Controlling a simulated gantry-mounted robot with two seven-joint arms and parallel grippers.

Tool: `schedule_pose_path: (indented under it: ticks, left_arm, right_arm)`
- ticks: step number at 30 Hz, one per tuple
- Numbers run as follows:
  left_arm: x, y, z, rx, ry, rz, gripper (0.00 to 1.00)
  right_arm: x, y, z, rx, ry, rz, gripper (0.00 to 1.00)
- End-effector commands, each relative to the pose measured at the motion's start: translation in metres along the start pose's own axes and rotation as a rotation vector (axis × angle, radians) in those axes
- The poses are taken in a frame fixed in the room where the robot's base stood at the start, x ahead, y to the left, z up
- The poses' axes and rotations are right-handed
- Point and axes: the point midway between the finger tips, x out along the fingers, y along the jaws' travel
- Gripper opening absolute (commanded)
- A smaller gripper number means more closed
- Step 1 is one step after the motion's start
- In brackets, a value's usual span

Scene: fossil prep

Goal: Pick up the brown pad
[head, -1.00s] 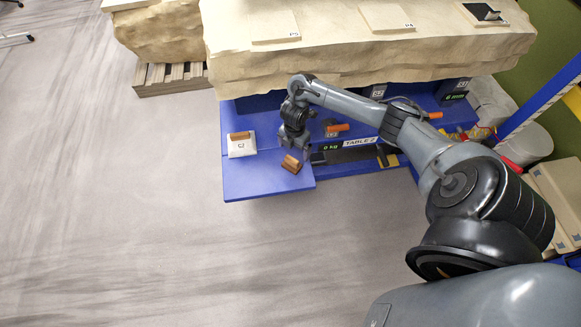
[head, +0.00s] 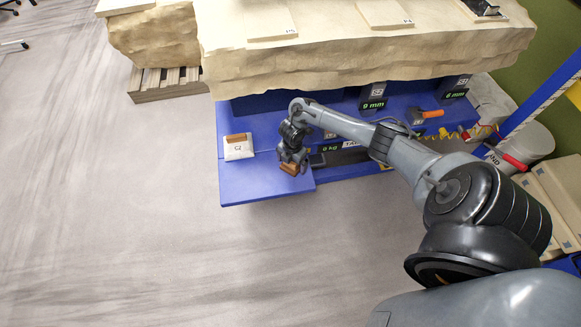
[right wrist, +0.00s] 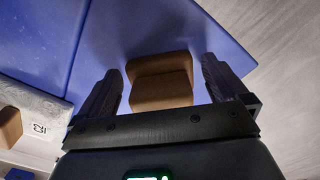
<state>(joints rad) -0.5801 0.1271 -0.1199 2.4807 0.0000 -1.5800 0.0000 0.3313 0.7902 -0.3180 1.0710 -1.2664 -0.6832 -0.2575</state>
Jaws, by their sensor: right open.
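The brown pad (head: 289,169) lies on the blue table's left end in the head view, partly hidden by my right gripper (head: 293,160). In the right wrist view the brown pad (right wrist: 160,82) shows as a block with a notched side. It sits between the two dark fingers of my right gripper (right wrist: 162,85), which are open on either side with a gap to each. A second brown block (head: 237,138) rests on a white labelled pad (head: 239,152) to the left. My left gripper is not in view.
The blue table (head: 250,190) has bare surface around the pad and ends at the grey floor. A large tan rock slab (head: 350,55) stands behind it. An orange-handled tool (head: 432,114) and dark labelled blocks (head: 373,95) lie to the right.

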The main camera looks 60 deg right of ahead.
Motion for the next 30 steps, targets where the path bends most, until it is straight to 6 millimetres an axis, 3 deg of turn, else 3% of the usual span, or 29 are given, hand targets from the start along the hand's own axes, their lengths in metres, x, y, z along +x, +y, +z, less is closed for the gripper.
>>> schedule_pose_path:
  ticks: [9, 23, 30]
  left_arm:
    - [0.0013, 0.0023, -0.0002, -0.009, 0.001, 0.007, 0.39]
    - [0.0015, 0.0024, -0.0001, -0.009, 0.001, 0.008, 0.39]
    - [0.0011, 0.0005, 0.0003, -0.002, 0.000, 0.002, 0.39]
  right_arm:
    - [0.0047, 0.0000, 0.0002, -0.001, -0.001, 0.000, 1.00]
    - [0.0045, 0.0000, 0.0001, -0.001, -0.001, 0.000, 0.31]
    - [0.0033, 0.0003, 0.0003, -0.001, -0.001, 0.001, 0.30]
